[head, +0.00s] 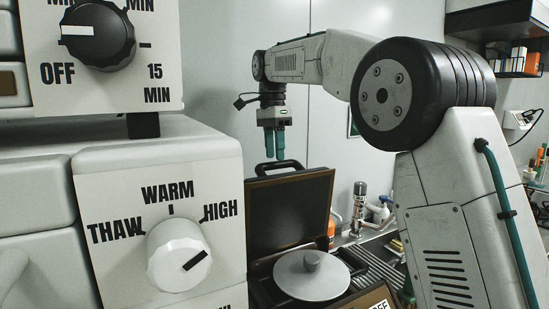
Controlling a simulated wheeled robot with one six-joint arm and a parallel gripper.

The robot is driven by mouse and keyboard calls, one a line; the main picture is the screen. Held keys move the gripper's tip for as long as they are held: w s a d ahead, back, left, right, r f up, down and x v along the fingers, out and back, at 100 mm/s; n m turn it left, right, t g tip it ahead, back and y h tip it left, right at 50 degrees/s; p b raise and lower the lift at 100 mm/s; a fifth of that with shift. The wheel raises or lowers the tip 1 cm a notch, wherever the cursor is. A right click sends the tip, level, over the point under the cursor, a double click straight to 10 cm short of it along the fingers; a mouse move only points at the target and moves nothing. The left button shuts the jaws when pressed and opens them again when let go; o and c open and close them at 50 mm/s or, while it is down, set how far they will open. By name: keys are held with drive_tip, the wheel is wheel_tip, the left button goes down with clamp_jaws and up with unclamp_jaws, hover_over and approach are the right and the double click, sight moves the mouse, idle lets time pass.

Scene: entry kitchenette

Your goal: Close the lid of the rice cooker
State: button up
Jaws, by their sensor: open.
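What looks like the rice cooker is a dark box low in the middle, with its hinged lid (290,210) standing open and nearly upright. The lid has a black handle (280,168) on its top edge. In the box's opening lies a grey round cover (312,278) with a small knob. The front of the box is cut off by the picture's bottom edge. My gripper (274,147) points down with teal fingertips just above the handle in the picture. It is open and holds nothing. Its depth relative to the lid is hard to tell.
White appliances with a white knob (179,256) and a black knob (98,34) fill the left side. A wall shelf (500,22) is at upper right.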

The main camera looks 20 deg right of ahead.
drive_tip(key=shift+s+f, duration=0.15)
drive_tip(key=shift+f, duration=1)
clamp_jaws()
drive_tip(key=shift+s, duration=0.1)
